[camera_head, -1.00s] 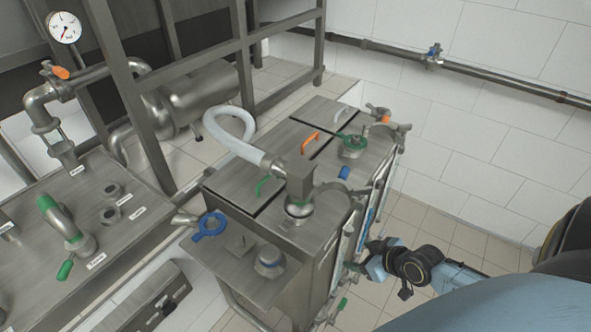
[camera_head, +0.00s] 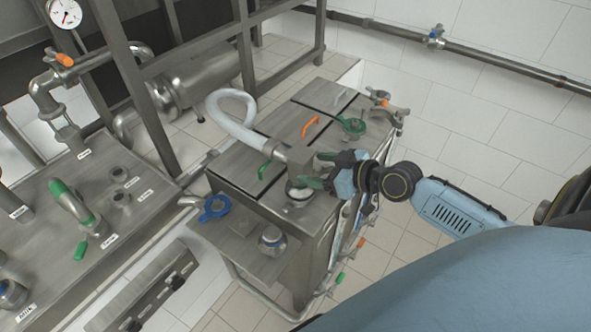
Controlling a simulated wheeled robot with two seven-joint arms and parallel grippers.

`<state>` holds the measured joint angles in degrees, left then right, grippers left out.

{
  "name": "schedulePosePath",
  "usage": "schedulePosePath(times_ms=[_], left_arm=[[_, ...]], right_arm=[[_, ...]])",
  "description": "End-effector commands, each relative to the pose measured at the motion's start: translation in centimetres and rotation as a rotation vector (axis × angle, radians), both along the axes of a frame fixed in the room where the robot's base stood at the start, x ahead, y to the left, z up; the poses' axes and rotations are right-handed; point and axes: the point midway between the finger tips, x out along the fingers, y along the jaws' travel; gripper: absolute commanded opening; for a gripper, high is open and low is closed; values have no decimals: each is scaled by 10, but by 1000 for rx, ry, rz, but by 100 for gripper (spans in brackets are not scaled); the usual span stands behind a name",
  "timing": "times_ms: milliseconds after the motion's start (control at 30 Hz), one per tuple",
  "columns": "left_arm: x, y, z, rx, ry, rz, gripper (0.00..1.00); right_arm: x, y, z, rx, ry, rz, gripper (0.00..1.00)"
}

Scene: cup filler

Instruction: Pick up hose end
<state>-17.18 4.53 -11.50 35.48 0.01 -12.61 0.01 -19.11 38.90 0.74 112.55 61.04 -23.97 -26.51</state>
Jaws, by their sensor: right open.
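The white hose (camera_head: 237,130) loops over the top of the steel filler cabinet (camera_head: 240,165). Its metal hose end (camera_head: 298,158) is a boxy elbow pointing down over a round fitting (camera_head: 300,192) at the cabinet's front edge. My right gripper (camera_head: 315,170) comes in from the right and is open, with its dark fingers right at the right side of the hose end. I cannot tell whether the fingers touch it or how far they reach around it. My left gripper is out of view.
A blue ring handle (camera_head: 214,208) and a capped fitting (camera_head: 271,240) are at the cabinet's front. An orange handle (camera_head: 311,126) and a green valve (camera_head: 351,125) are on top. A steel bench (camera_head: 50,240) with pipework stands left. The tiled floor at right is clear.

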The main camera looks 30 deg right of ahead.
Motion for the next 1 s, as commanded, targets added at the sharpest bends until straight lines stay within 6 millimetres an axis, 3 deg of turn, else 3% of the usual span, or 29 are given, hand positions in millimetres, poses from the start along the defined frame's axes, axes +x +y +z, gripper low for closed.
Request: schedulePosePath(times_ms=[333,633,933,1000], left_arm=[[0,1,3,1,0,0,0],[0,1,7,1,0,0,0],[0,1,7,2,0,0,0],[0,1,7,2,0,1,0]], right_arm=[[21,10,-9,3,0,0,68],[54,25,-25,2,0,-1,68],[57,27,-28,0,1,1,68],[57,27,-28,0,1,1,60]])
